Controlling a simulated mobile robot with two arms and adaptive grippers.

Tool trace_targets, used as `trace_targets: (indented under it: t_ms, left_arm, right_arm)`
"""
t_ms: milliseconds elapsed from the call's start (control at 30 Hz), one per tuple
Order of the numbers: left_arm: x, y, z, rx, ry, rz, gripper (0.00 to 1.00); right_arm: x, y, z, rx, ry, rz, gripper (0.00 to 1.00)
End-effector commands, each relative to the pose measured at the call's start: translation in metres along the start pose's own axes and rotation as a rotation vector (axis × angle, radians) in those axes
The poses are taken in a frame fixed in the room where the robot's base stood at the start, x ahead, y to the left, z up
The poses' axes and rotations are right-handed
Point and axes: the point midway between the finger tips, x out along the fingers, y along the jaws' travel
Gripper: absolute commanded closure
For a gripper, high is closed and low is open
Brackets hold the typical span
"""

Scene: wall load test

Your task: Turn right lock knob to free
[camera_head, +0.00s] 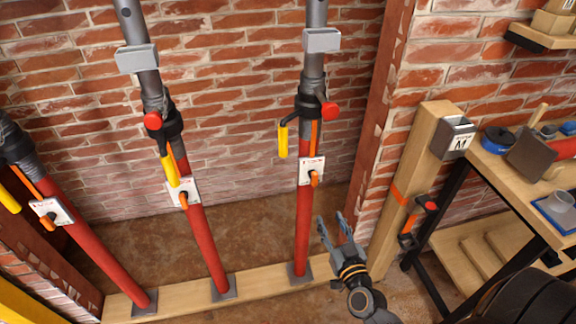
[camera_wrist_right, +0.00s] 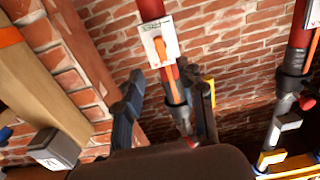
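The right lock knob (camera_head: 314,178) is orange and sits on a white plate (camera_head: 306,169) on the right-hand red prop (camera_head: 302,235). The knob (camera_wrist_right: 160,47) and its plate also show in the right wrist view, above and beyond the fingers. My right gripper (camera_head: 332,219) is open and empty, below and to the right of the knob in the head view, apart from it. Its two fingers (camera_wrist_right: 169,82) show spread in the wrist view. The plate's small markings are too small to read. My left gripper is not in view.
Two more red props with orange knobs (camera_head: 183,200) (camera_head: 50,218) stand to the left on a wooden sill (camera_head: 185,299). A yellow handle (camera_head: 283,141) hangs above the right plate. A wooden post (camera_head: 412,180) and a workbench (camera_head: 505,190) stand at the right.

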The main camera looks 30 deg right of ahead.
Motion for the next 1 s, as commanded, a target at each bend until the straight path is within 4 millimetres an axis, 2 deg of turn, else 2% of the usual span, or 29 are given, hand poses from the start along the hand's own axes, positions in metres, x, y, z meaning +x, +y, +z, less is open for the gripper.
trace_targets:
  t_ms: [100, 233, 467, 700, 833, 1000]
  left_arm:
    - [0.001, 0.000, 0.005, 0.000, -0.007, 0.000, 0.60]
    - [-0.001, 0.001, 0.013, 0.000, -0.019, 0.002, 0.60]
    - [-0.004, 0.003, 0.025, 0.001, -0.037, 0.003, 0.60]
    - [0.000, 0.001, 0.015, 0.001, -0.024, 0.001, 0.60]
    - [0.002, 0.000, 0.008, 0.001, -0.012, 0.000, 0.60]
    - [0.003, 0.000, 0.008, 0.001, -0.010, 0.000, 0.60]
  right_arm:
    - [0.002, 0.006, -0.019, 0.006, 0.039, 0.018, 0.60]
    - [0.015, 0.006, -0.022, 0.008, 0.045, 0.020, 0.60]
    - [0.060, 0.007, -0.025, 0.007, 0.045, 0.019, 0.60]
    - [0.109, 0.007, -0.025, 0.006, 0.043, 0.018, 0.60]
    - [0.126, 0.007, -0.025, 0.008, 0.042, 0.017, 0.60]
    - [0.138, 0.008, -0.025, 0.006, 0.041, 0.018, 0.60]
